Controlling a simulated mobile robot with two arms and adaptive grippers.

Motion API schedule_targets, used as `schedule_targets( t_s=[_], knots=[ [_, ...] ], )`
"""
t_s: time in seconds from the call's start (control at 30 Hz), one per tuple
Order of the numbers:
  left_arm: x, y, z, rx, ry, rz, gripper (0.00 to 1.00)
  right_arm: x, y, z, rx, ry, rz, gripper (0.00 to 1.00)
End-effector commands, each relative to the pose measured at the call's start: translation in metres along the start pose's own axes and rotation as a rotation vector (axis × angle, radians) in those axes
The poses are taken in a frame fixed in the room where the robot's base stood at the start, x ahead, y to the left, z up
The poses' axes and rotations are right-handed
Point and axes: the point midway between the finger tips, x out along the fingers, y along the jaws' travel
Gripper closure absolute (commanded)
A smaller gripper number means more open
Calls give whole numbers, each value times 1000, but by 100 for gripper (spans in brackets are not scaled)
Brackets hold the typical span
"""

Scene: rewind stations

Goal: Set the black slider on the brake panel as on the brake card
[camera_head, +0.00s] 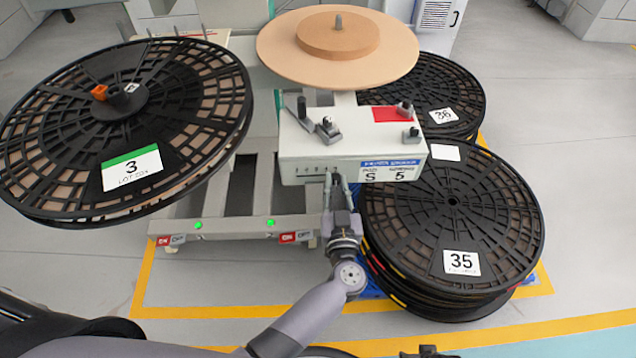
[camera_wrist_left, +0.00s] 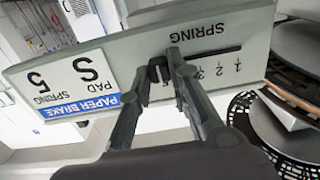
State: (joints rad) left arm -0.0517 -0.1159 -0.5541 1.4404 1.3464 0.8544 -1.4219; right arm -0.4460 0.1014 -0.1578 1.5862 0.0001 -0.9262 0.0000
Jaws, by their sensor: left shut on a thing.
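The brake panel (camera_head: 303,160) is a pale box front below the tan disc. Its brake card (camera_head: 391,170) reads PAD S, SPRING 5; the card shows upside down in the left wrist view (camera_wrist_left: 72,88). The black slider (camera_wrist_left: 158,70) sits in the dark slot of the SPRING scale. My left gripper (camera_head: 338,181) reaches the panel's front from below. In the left wrist view its fingertips (camera_wrist_left: 159,64) are shut on the slider. The marks 1, 2 and 3 show to the right of the fingers; the marks at the slider are hidden.
A large black reel marked 3 (camera_head: 190,135) hangs at left. Stacked black reels, the top one marked 35 (camera_head: 500,215), stand close to the right of my left gripper. A tan disc (camera_head: 290,60) is above the panel. Small grey knobs (camera_head: 328,128) stand on the panel's top.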

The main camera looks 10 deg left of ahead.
Motion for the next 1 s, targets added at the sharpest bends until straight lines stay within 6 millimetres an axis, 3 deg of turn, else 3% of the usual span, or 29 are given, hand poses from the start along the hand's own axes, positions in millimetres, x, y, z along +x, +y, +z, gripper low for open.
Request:
schedule_targets(
  t_s=[0.33,0.37,0.63,1.0],
  knots=[
    [-1,7,1,-1,-2,10,100,2,0,1,0,-1,-1,58],
    [-1,7,0,-2,-2,11,80,2,0,1,0,-1,-1,58],
    [-1,6,0,-1,-2,8,62,2,0,1,0,-2,0,58],
    [-6,5,1,-1,-2,5,62,1,-1,0,0,1,-2,58]
  ],
)
